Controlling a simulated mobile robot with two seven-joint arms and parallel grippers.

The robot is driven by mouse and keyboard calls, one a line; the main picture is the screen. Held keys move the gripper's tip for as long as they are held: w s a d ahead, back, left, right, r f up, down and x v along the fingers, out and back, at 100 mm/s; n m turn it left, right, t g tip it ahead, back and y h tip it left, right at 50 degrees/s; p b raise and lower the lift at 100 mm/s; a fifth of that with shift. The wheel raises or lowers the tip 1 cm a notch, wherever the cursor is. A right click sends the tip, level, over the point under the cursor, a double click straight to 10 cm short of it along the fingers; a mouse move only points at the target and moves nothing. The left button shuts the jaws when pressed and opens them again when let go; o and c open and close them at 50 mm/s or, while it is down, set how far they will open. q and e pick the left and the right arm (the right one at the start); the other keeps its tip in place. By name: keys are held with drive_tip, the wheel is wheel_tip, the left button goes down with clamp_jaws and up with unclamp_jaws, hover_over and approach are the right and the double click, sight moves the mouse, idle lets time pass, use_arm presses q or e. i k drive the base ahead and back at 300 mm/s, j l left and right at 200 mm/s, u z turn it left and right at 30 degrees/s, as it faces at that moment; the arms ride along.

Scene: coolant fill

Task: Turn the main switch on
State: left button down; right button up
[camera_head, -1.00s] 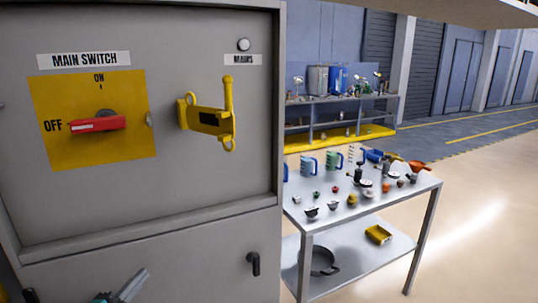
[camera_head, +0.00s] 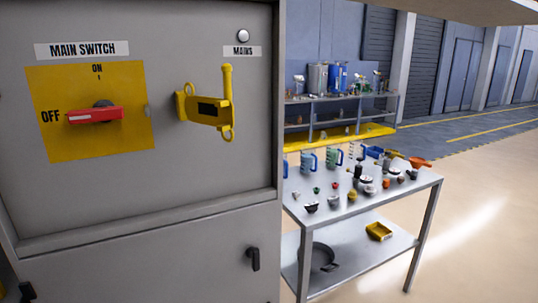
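The main switch has a red handle (camera_head: 95,115) on a yellow plate (camera_head: 125,140) on the grey cabinet's front. The handle lies horizontal, its white-marked end toward the word OFF at left; ON is printed above it. The label MAIN SWITCH (camera_head: 82,50) is above the plate. A yellow device with a looped bar (camera_head: 208,110) hangs on the panel right of the switch, apart from the handle. A round pale lamp (camera_head: 243,36) sits above the label MAINS (camera_head: 242,51) and looks unlit. Neither of my grippers is in view.
The grey cabinet (camera_head: 150,240) fills the left side, with a black handle (camera_head: 253,258) lower right. The floor at right is clear.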

sight(103, 110)
drive_tip(key=u, duration=0.65)
drive_tip(key=i+l+u, duration=0.15)
drive_tip(key=l+u, duration=0.25)
drive_tip(key=i+l+u, duration=0.1)
drive_tip(key=l+u, duration=0.15)
drive_tip(key=u, duration=0.15)
drive_tip(key=l+u, duration=0.85)
drive_tip(key=k+l, duration=0.1)
drive_tip(key=l, duration=0.95)
drive_tip(key=i+l+u, duration=0.05)
